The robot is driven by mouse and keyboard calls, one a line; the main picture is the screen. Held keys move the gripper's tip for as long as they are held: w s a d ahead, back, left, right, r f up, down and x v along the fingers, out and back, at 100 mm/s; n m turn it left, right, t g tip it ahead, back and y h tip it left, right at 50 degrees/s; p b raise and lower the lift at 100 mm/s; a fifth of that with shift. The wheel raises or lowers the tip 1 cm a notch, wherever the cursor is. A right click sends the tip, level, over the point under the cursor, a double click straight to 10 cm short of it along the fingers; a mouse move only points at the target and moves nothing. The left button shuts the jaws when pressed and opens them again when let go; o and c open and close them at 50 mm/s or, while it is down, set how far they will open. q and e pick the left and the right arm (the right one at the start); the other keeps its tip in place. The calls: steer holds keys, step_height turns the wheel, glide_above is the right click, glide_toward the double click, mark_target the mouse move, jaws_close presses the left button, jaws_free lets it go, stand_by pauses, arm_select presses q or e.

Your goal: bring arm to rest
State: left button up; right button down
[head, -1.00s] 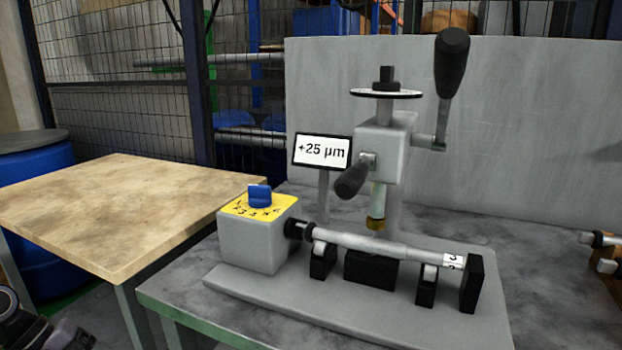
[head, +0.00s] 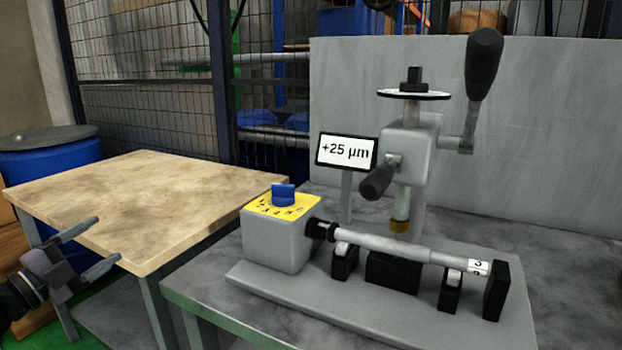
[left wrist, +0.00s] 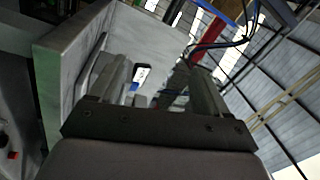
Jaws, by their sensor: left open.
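My left gripper (head: 98,248) is at the lower left of the head view, in front of the wooden table's left side. Its two fingers are spread apart with nothing between them. In the left wrist view, the gripper's fingers (left wrist: 160,88) frame the small display and a blue spot in the distance. My right gripper is in neither view.
The grey bench (head: 205,302) carries a box with a blue knob (head: 283,194), a display (head: 346,151) reading +25 µm, and a horizontal shaft (head: 385,245). The wooden table (head: 150,195) is bare. A blue barrel (head: 50,170) stands behind it. A mesh fence (head: 140,80) runs along the back.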

arm_select(q)
steer(key=a+f+n+g+y, duration=0.2)
steer(key=a+f+n+y, duration=0.1)
steer(key=a+n+y, duration=0.4)
steer(key=a+f+n+g+y, duration=0.2)
steer(key=a+f+n+y, duration=0.1)
steer(key=a+n+y, duration=0.45)
steer(key=s+d+f+h, duration=0.4)
steer(key=d+f+h, duration=0.1)
steer(key=d+f, duration=0.85)
steer(key=s+d+f+n+g+h, duration=0.15)
steer(key=s+d+f, duration=0.25)
steer(key=s+d, duration=0.4)
steer(key=s+d+f+g+h, duration=0.1)
steer(key=s+d+f+h, duration=0.1)
steer(key=s+d+f, duration=0.5)
steer(key=s+d+f+n+g+h, duration=0.1)
steer(key=s+d+g, duration=0.1)
steer(key=s+d, duration=0.65)
step_height(320, 180, up, 12)
steer(key=w+d+p, duration=0.1)
steer(key=p, duration=1.3)
steer(key=shift+d+f+t, duration=0.25)
steer(key=shift+d+t, duration=0.1)
steer(key=shift+d, duration=0.05)
